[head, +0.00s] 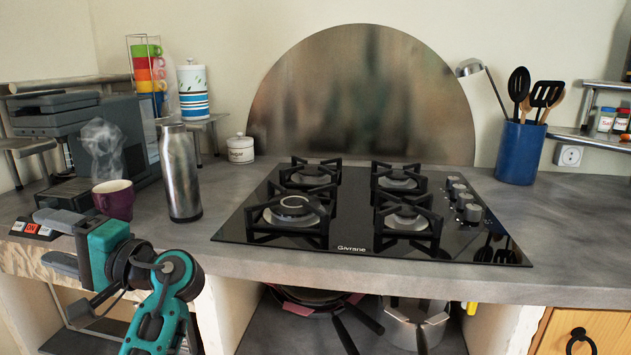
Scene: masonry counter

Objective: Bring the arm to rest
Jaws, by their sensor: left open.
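My left arm (160,305), teal and black, rises from the bottom left of the head view. Its gripper (50,242) points left at the counter's front edge. The two grey fingers are apart, one above the other, and nothing shows between them. The gripper is in front of and below a purple mug (113,199) that stands on the counter with steam above it. My right gripper is out of view.
A coffee machine (150,130) and steel flask (180,172) stand behind the gripper. A small switch panel (35,229) lies left, near the upper finger. A gas hob (345,215) fills the middle. A blue utensil pot (520,153) is right. Pans sit on the shelf below.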

